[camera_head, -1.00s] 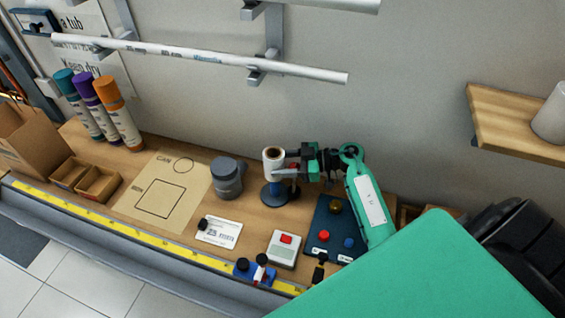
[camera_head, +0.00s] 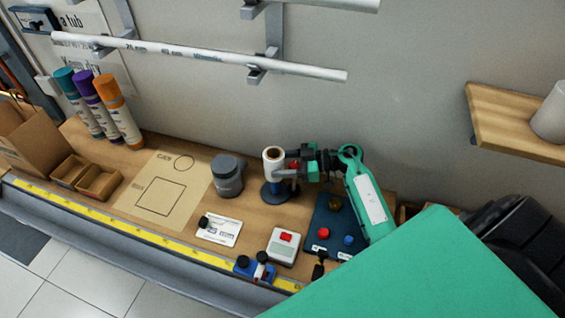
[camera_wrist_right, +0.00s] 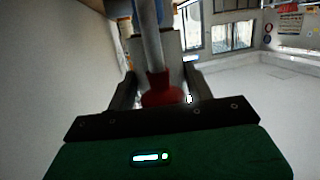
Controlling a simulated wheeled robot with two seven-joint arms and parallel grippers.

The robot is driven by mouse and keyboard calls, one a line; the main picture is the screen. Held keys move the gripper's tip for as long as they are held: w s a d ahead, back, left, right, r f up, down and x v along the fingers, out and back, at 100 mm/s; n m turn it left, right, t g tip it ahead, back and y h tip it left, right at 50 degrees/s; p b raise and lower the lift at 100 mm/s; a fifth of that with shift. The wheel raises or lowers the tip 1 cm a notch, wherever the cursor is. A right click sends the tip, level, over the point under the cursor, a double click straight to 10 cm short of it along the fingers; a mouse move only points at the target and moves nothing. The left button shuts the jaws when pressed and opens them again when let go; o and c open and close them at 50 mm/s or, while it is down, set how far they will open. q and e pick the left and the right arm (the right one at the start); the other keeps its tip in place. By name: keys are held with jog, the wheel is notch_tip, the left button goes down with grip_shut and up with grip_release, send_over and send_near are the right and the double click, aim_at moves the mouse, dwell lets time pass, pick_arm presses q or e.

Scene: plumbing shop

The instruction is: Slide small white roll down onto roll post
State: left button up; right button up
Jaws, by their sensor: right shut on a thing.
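The small white roll (camera_head: 273,161) with a brown core stands upright in the head view, directly above the round dark-blue base of the roll post (camera_head: 274,196). A short stretch of blue post shows beneath the roll. Whether the post's top is inside the core cannot be told. My right gripper (camera_head: 285,164) comes in from the right and is shut on the roll's side. In the right wrist view a white surface, likely the roll (camera_wrist_right: 176,72), shows between the fingers, partly hidden by a red thing with a grey rod. My left gripper is not in view.
A grey lidded can (camera_head: 228,177) stands left of the post. In front are a white box with a red button (camera_head: 284,246), a card (camera_head: 218,230) and a dark panel with coloured knobs (camera_head: 335,228). The wall and a pipe rack (camera_head: 200,57) are behind.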

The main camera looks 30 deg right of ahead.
jog(key=shift+f+b, duration=0.3)
jog(key=shift+f, duration=0.65)
jog(key=o, duration=1.2)
jog(key=shift+c, duration=0.2)
jog(key=shift+d, duration=0.1)
jog(key=b+v, duration=0.4)
jog(key=v, duration=0.9)
jog(key=shift+s+d, duration=0.25)
jog(key=shift+s, duration=0.05)
